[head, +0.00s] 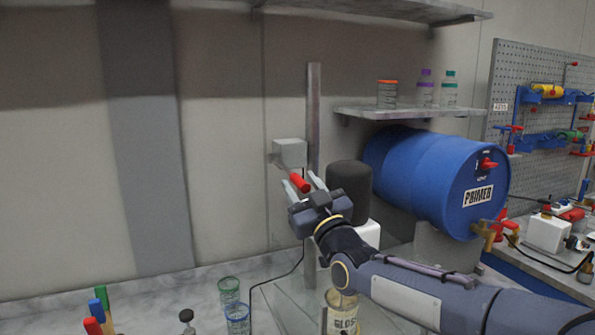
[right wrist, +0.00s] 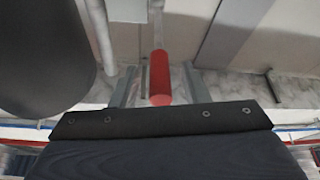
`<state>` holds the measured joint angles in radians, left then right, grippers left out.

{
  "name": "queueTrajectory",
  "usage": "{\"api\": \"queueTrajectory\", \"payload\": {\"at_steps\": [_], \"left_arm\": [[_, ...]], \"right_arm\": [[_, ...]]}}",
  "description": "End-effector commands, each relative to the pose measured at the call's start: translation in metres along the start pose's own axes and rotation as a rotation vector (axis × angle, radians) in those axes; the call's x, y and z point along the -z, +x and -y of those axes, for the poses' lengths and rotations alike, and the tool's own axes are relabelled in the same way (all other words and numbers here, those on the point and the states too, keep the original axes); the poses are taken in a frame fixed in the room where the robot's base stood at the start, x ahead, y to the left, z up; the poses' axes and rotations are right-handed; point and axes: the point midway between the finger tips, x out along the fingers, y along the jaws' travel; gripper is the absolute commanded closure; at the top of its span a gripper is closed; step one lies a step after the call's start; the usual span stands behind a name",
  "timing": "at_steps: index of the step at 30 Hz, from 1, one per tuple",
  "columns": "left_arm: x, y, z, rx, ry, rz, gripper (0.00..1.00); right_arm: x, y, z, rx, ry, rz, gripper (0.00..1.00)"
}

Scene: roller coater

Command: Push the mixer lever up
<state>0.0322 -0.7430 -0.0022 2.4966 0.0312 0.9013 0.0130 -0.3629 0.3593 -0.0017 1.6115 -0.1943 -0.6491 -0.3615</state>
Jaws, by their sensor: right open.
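The mixer lever (head: 299,182) has a red cylindrical handle that slants down towards me from a grey box (head: 289,153) on the mixer's post (head: 313,120). My right gripper (head: 305,184) is open at the handle. In the right wrist view, the red handle (right wrist: 159,78) lies between the two spread fingers, with a visible gap on each side. The black mixer head (head: 350,180) is just right of the gripper. My right forearm hides part of the mixer's lower body. My left gripper is out of view.
A blue primer drum (head: 420,175) lies behind and right of the mixer. A shelf (head: 410,112) with bottles hangs above it. Wire cups (head: 236,316) and coloured handles (head: 97,312) stand at the lower left. The wall area left of the lever is clear.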

Motion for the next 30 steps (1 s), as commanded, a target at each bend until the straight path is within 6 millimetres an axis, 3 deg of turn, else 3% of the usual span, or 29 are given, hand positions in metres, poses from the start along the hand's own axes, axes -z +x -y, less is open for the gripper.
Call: {"api": "queueTrajectory", "payload": {"at_steps": [6, 15, 24, 30], "left_arm": [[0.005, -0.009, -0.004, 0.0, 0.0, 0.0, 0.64], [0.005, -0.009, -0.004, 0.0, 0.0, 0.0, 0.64], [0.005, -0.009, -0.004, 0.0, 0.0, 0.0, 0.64], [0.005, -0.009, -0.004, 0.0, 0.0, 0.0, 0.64]], "right_arm": [[0.001, 0.022, 0.0, 0.0, 0.001, 0.0, 0.59], [0.0, 0.024, 0.0, 0.0, 0.001, 0.001, 0.59], [0.0, 0.024, 0.0, 0.0, 0.001, 0.001, 0.98], [0.0, 0.024, 0.0, 0.0, 0.001, 0.001, 1.0]]}}
